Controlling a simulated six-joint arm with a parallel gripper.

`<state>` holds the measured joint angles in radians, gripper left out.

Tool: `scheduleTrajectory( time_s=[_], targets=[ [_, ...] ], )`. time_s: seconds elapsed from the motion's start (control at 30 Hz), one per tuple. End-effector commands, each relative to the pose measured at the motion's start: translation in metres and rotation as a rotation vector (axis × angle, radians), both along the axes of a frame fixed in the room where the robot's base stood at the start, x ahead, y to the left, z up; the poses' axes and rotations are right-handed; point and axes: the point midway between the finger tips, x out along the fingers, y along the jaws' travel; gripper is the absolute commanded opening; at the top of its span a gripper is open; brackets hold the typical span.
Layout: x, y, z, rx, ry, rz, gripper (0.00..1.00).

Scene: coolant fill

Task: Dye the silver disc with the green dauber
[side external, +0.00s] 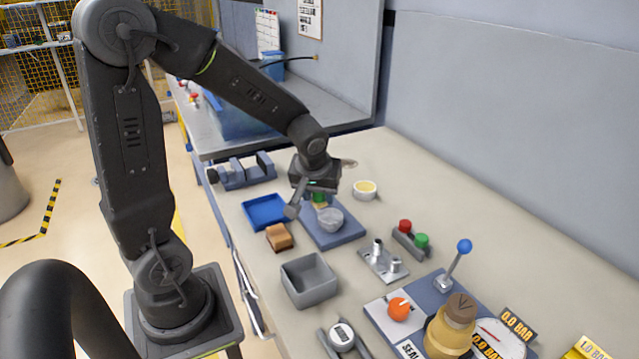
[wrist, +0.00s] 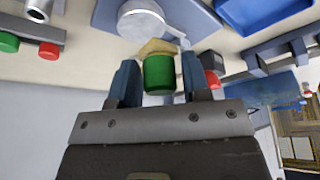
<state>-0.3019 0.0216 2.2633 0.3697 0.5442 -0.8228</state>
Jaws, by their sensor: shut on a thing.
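My gripper (side external: 317,194) is shut on the green dauber (wrist: 158,75), which stands between the two blue-grey fingers in the wrist view. Its tan tip (wrist: 157,48) points away from my gripper. A little of the green also shows under my gripper in the side view (side external: 319,198). The silver disc (side external: 330,218) looks like a round, shiny grey piece on a blue board (side external: 343,238), just in front of the dauber. In the wrist view the disc (wrist: 140,20) is beyond the tan tip. I cannot tell whether they touch.
A blue tray (side external: 265,212), brown block (side external: 279,237) and grey bin (side external: 309,281) stand left and in front. A cup with yellow contents (side external: 365,190) stands behind right. Red and green buttons (side external: 411,237) and a metal fixture (side external: 383,262) stand to the right.

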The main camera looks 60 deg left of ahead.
Motion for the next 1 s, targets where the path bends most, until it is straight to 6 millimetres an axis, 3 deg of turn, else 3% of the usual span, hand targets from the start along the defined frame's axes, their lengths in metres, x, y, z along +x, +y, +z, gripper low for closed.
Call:
scheduleTrajectory(
  time_s=[0.4, 1.0],
  targets=[
    [0.002, 0.000, -0.044, 0.000, 0.004, -0.002, 0.24],
    [0.058, 0.000, -0.043, 0.001, 0.001, -0.002, 0.21]
  ],
)
